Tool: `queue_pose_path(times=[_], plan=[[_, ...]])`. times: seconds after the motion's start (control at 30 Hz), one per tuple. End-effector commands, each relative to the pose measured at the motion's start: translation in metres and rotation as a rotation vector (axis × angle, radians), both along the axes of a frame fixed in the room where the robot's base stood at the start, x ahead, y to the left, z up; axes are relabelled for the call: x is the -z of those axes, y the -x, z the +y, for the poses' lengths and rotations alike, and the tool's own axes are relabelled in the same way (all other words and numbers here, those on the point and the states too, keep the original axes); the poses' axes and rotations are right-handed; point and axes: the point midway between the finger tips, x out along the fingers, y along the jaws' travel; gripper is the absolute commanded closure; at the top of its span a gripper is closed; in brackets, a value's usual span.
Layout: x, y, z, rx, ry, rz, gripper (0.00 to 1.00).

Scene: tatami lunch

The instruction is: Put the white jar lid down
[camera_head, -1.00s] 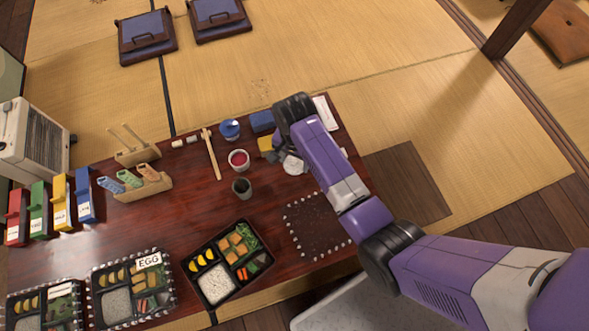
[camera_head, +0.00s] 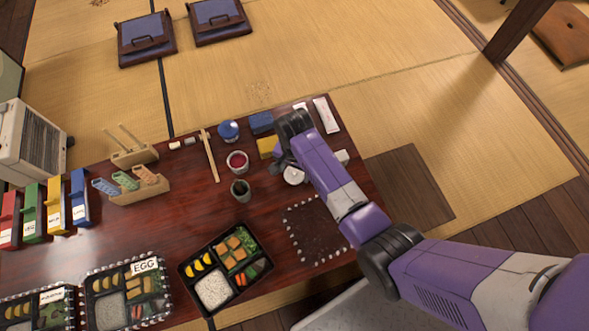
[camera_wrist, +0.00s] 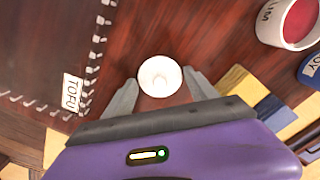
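The white jar lid (camera_wrist: 160,77) is round with a small knob and lies over the dark red tabletop, between my gripper's two fingertips in the wrist view. In the head view the lid (camera_head: 293,175) shows beside the purple arm, low over the table and above the dotted dark mat. The arm partly hides my gripper there. The open white jar with red contents (camera_head: 237,161) stands to the left; it also shows in the wrist view (camera_wrist: 291,22).
A dark cup (camera_head: 240,190) and a blue-topped jar (camera_head: 228,130) stand left of the arm. The dotted mat (camera_head: 317,230) is empty. A bento box (camera_head: 218,268) sits at the front.

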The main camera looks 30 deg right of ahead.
Motion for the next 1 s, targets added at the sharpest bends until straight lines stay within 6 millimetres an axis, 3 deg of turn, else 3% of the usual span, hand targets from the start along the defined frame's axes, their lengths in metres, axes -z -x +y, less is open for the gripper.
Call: queue_pose_path(times=[0.47,1.0], plan=[[-0.008,0.0,0.0,0.0,0.0,0.0,0.19],[-0.106,-0.001,0.0,0.0,0.0,-0.002,0.19]])
